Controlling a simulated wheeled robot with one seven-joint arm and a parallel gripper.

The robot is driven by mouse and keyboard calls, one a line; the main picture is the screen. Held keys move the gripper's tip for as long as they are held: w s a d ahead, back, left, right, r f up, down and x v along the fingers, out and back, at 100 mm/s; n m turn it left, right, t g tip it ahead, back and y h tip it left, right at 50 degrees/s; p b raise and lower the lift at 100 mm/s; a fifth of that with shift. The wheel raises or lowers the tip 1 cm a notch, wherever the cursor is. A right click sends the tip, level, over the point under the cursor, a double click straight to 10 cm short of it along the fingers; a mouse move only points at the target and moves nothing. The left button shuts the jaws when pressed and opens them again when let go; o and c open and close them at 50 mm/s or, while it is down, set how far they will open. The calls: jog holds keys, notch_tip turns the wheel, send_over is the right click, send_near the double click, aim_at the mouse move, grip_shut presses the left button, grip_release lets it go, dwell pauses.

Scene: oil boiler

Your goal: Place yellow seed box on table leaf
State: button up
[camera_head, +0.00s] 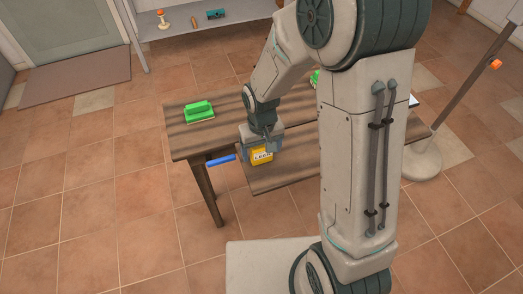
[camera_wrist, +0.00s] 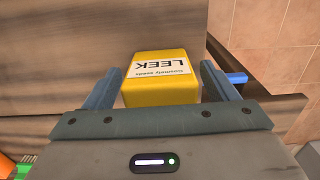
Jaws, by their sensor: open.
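The yellow seed box (camera_head: 262,156) has a white label reading LEEK. In the head view it shows just below my gripper (camera_head: 262,148), over the table leaf (camera_head: 290,172), a wooden board along the table's near side. It looks set down on the leaf, but contact is hard to confirm. In the wrist view the box (camera_wrist: 157,88) lies between the two fingers of my gripper (camera_wrist: 160,70). The fingers are apart, with a visible gap at the box's right side and a narrower one at its left. The box's underside is hidden.
The wooden table top (camera_head: 215,135) carries a green brush-like object (camera_head: 199,111) at left. A blue handle (camera_head: 221,160) sticks out left of the leaf. My arm hides much of the table's right part. A stand with a pole (camera_head: 470,100) is at right. Floor at left is clear.

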notch_tip(320, 180, up, 11)
jog(key=shift+s+d+p, duration=0.1)
jog(key=shift+p, duration=0.2)
jog(key=s+d+r+m+t, duration=0.2)
jog(key=s+d+r+m, duration=0.1)
jog(key=s+d+r, duration=0.5)
jog(key=s+d, duration=0.3)
jog(key=s, duration=0.1)
jog(key=shift+d+r+t, duration=0.15)
jog(key=shift+d+t, duration=0.25)
